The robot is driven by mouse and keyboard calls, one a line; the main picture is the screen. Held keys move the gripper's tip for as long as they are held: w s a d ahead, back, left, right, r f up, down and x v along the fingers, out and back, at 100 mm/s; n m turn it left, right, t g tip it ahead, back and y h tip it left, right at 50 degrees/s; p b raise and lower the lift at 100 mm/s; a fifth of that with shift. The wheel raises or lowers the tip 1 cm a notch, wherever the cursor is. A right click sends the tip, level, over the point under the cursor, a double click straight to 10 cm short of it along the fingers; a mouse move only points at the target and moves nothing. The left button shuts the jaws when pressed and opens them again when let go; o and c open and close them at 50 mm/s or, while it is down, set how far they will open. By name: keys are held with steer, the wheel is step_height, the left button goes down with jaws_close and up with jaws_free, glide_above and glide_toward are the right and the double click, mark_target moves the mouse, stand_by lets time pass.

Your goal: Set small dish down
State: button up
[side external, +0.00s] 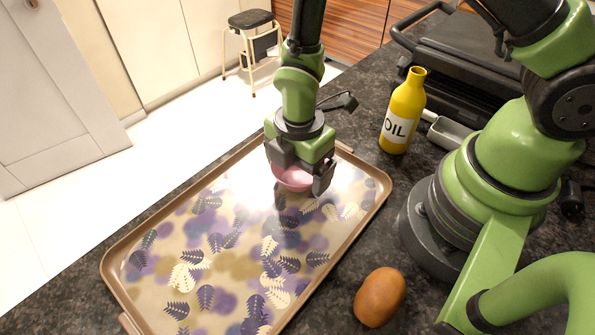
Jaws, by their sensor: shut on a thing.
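A small pink dish (292,178) is in my gripper (300,184), over the far right part of a leaf-patterned tray (135,241). My gripper points down and is shut on the dish, with its fingers partly covering it. I cannot tell whether the dish's underside touches the tray. The rest of the tray's surface is bare.
A yellow oil bottle (403,112) stands to the right of the tray. A brown, egg-shaped item (380,297) lies near the tray's right rim. A black appliance (465,55) and a grey scoop (448,133) are at the back right. The counter (345,243) ends left of the tray.

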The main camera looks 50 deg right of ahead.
steer(key=shift+f, duration=0.8)
steer(key=shift+f, duration=0.1)
steer(key=o, duration=0.6)
